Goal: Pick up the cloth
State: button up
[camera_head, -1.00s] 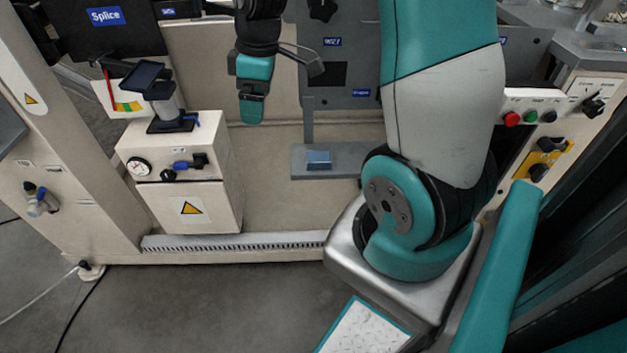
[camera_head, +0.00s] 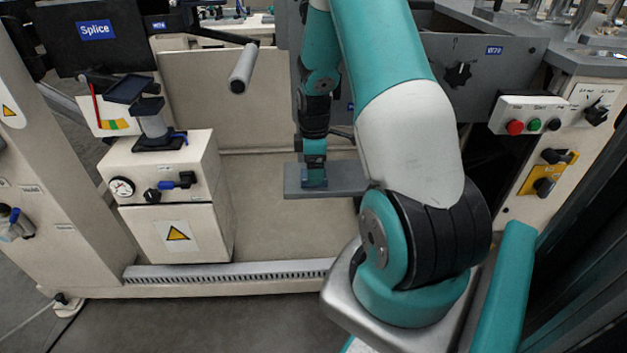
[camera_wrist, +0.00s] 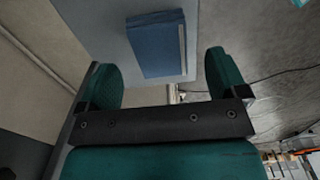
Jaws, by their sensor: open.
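The cloth (camera_wrist: 157,45) is a folded blue piece with a pale strip along one edge. It lies on a grey shelf (camera_wrist: 92,22), and the wrist view shows it just beyond and between my fingertips. My gripper (camera_wrist: 165,75) is open, its two teal fingers spread apart with nothing between them. In the head view my gripper (camera_head: 314,184) points down at the shelf (camera_head: 345,178), right over the cloth's place, and mostly hides the cloth. I cannot tell the exact height gap.
A cream cabinet (camera_head: 170,200) with a gauge and a blue valve stands to the left. A grey roller bar (camera_head: 243,68) juts out at the upper left. A control box (camera_head: 530,116) with red and green buttons is at the right. The cream floor pan left of the shelf is clear.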

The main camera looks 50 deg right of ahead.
notch_tip(320, 180, down, 3)
jog(key=shift+f, duration=0.2)
jog(key=shift+c, duration=0.4)
jog(key=c, duration=0.9)
jog(key=shift+r, duration=0.15)
